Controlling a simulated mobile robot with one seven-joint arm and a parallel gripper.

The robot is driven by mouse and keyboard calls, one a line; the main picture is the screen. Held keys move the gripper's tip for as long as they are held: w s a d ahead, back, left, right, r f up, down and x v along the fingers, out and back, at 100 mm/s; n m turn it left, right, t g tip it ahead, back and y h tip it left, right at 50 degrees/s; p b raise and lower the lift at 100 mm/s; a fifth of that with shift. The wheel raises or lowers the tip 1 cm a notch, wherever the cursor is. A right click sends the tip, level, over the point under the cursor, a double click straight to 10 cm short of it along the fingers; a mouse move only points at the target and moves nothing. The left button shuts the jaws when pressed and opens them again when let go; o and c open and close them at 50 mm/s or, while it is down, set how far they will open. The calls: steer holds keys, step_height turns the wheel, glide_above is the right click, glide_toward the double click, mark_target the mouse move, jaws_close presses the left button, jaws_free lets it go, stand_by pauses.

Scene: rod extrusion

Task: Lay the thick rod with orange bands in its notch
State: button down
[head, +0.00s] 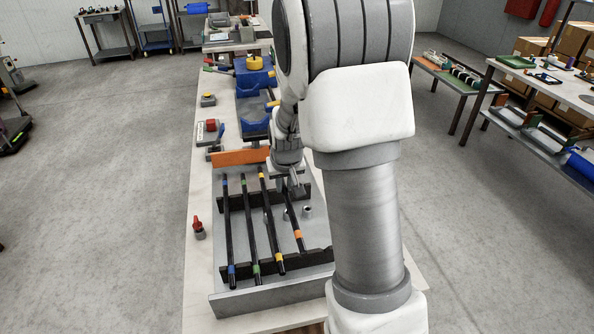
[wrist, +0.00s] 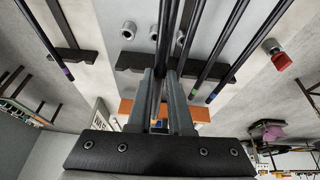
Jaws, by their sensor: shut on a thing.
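In the head view the thick dark rod with orange bands (head: 298,234) runs from my gripper (head: 293,183) toward the near black notched rack (head: 240,270). In the wrist view my gripper (wrist: 162,95) is shut on this rod (wrist: 158,85), which passes between the fingers. Its lower end in the head view is close to the near rack; I cannot tell whether it touches a notch. Rods with blue (head: 227,225), green (head: 248,225) and yellow (head: 270,215) bands lie across the racks to its left. My arm hides the plate's right part.
The metal plate (head: 235,299) lies on a long pale bench. Short grey cylinders (head: 307,212) stand on it. A red-knobbed part (head: 198,228) is at left. An orange panel (head: 240,157) and a blue vise (head: 254,78) stand behind. Another rod with a purple band (wrist: 68,74) shows in the wrist view.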

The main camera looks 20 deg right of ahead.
steer(key=shift+w+d+r, duration=0.1)
steer(key=shift+w+d, duration=0.35)
steer(key=shift+d, duration=0.35)
step_height(320, 180, down, 9)
steer(key=b, duration=0.7)
steer(key=shift+r, duration=0.2)
stand_by(0.3)
steer(key=c, duration=0.8)
jaws_free()
steer(key=shift+o, duration=0.2)
steer(key=shift+r, duration=0.15)
